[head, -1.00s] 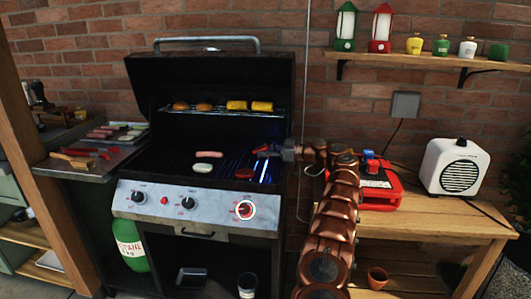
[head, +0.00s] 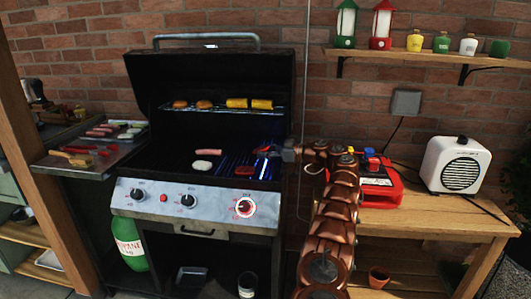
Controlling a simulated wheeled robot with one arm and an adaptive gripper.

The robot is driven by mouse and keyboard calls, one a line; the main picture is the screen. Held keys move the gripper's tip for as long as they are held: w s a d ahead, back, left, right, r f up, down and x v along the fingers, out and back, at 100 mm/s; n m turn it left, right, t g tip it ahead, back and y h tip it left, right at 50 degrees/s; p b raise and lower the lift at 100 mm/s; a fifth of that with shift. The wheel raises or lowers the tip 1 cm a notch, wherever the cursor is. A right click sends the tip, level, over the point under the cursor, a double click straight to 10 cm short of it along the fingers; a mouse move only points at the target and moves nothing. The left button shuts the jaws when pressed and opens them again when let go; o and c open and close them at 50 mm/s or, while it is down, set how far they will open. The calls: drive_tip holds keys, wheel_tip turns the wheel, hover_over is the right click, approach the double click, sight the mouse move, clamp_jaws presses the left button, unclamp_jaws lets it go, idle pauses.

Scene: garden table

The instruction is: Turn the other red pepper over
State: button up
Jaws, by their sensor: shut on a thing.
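The grill (head: 140,157) stands open with its lid up. One red pepper piece (head: 244,170) lies on the right part of the lower grate. A second red pepper piece (head: 262,149) shows just behind it, at the tip of my gripper (head: 270,151). My gripper reaches in from the right and is shut on this second piece, close above the grate. The fingers are small and dark here, and which face of the pepper is up cannot be made out.
A pink sausage (head: 207,152) and a pale round slice (head: 201,165) lie left of the peppers. Buns and corn (head: 237,103) sit on the upper rack (head: 215,110). The raised lid (head: 215,68) stands behind. A food tray (head: 110,140) is at left.

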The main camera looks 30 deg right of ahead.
drive_tip(key=shift+f, duration=0.25)
drive_tip(key=o, duration=1.1)
drive_tip(key=v, duration=1.2)
drive_tip(key=shift+r, duration=0.1)
